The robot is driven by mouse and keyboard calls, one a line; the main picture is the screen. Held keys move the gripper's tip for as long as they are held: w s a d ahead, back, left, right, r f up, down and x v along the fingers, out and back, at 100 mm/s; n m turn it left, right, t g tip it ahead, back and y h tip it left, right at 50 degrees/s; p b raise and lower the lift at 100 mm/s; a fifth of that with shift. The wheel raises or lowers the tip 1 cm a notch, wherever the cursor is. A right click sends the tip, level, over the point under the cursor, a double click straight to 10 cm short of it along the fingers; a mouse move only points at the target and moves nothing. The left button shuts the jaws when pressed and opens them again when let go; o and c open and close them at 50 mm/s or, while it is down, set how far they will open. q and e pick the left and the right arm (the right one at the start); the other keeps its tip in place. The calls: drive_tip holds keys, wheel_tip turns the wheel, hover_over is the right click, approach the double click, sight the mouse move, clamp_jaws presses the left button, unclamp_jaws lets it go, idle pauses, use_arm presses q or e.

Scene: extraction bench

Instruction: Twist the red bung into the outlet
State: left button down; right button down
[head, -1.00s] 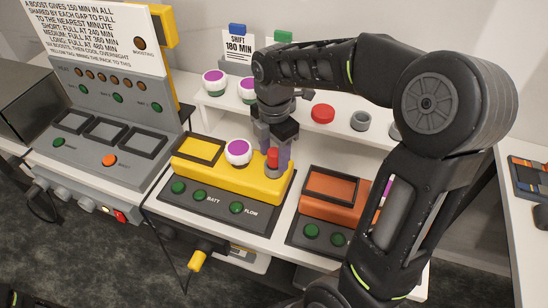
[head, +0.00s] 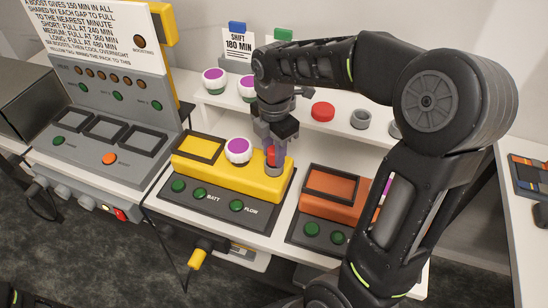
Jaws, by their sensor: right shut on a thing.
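The red bung (head: 271,155) stands upright at the grey outlet (head: 273,170) near the right end of the yellow unit (head: 245,183). My right gripper (head: 272,150) comes down from above and is shut on the red bung, with its fingers on either side of it. The fingers partly cover the bung, so I cannot tell how deep it sits in the outlet. A white cap with a purple top (head: 238,151) is on the yellow unit just left of the bung. My left gripper is not in view.
An orange unit (head: 330,205) stands right of the yellow one. On the shelf behind are more purple-topped caps (head: 213,78), a red disc-shaped cap (head: 323,111) and a grey ring (head: 360,119). A grey panel with a sign (head: 100,40) stands at left.

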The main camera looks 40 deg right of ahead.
drive_tip(key=m, duration=0.8)
drive_tip(key=c, duration=1)
unclamp_jaws()
drive_tip(key=shift+m, duration=0.3)
drive_tip(key=shift+c, duration=0.2)
drive_tip(key=n+p, duration=0.1)
drive_tip(key=n, duration=0.7)
drive_tip(key=shift+n, duration=0.3)
